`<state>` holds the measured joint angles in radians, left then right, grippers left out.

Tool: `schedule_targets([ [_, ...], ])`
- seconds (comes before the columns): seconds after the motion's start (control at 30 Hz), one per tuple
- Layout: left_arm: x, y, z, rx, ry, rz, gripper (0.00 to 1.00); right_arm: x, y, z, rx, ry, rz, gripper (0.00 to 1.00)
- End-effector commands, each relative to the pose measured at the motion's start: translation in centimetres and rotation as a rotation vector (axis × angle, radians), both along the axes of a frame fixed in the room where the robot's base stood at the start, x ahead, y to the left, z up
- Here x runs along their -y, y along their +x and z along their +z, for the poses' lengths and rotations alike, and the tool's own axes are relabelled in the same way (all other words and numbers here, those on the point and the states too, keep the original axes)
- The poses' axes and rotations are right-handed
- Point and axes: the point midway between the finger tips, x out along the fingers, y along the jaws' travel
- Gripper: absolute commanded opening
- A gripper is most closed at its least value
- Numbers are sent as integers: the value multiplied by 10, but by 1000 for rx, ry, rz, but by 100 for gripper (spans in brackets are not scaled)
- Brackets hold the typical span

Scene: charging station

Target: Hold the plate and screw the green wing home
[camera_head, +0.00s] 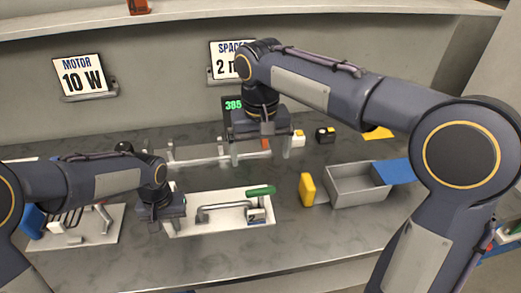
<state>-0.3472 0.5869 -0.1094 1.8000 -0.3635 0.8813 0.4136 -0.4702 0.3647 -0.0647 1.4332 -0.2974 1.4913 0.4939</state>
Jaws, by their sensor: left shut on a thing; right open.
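A white plate (230,222) lies on the grey bench, with a bent metal bar and a small block on it. The green wing (260,191) sits at the plate's right end, above the block. My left gripper (167,218) is at the plate's left end and shut on it; the gripper's body hides its fingertips and that end. My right gripper (250,152) is open, raised behind and above the plate, a little left of the green wing and apart from it.
A grey open bin (355,197) with a blue part stands to the right, with a yellow block (306,190) beside it. Small blocks (325,136) and a long metal rail (195,158) lie behind. Another white fixture plate (85,236) is at left. The bench front is clear.

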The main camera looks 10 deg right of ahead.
Motion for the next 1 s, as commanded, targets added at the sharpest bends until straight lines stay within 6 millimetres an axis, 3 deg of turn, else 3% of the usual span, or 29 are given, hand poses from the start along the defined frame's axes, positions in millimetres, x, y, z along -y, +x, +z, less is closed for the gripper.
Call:
schedule_targets([
  [0.3,0,0,0,1,0,1,0,0,0,0,1,0,0,95],
  [0.33,0,0,0,1,0,1,21,0,0,0,1,0,0,95],
  [0.53,0,0,0,1,0,0,45,0,0,0,0,0,0,95],
  [0.83,0,0,3,1,0,0,45,0,0,0,1,0,0,95],
  [1.0,0,1,24,5,-2,0,45,0,0,0,1,0,0,95],
])
